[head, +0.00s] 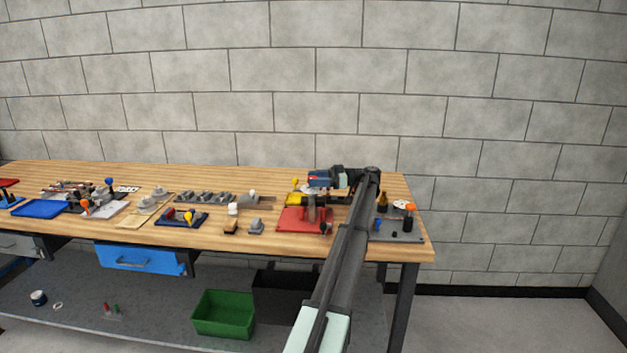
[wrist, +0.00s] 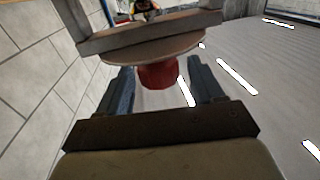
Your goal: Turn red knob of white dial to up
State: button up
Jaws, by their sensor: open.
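In the wrist view, the red knob (wrist: 157,75) sticks out from a pale round dial plate (wrist: 140,49), which is mounted under a greyish bar. My gripper (wrist: 161,70) is open, with one finger on each side of the knob. Gaps show between the knob and both fingers, so it does not look gripped. The direction the knob points cannot be made out. In the head view, my arm reaches over the right part of the workbench and its end is above a red board (head: 292,222). The dial and knob cannot be told apart there.
To the right of my arm is a grey board (head: 385,238) with bottles and small parts. To the left stand grey blocks (head: 256,226) and a blue board (head: 170,218). A green bin (head: 223,313) is on the lower shelf. Free bench top shows along the back.

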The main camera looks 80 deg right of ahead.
jog(key=s+d, duration=0.1)
jog(key=s, duration=0.9)
jog(key=shift+s+d, duration=0.3)
jog(key=shift+w, duration=0.1)
jog(key=w+a+m+g+h, duration=0.2)
jog(key=w+a+m+g, duration=0.4)
jog(key=m, duration=0.4)
notch_tip(320, 180, up, 16)
jog(key=f+m+g, duration=0.1)
jog(key=m+g, duration=1.1)
jog(key=m, duration=0.8)
send_over(313, 177)
jog(key=shift+h, duration=0.4)
notch_tip(313, 177, down, 13)
jog(key=shift+s+a+f, duration=0.1)
jog(key=c, duration=1.1)
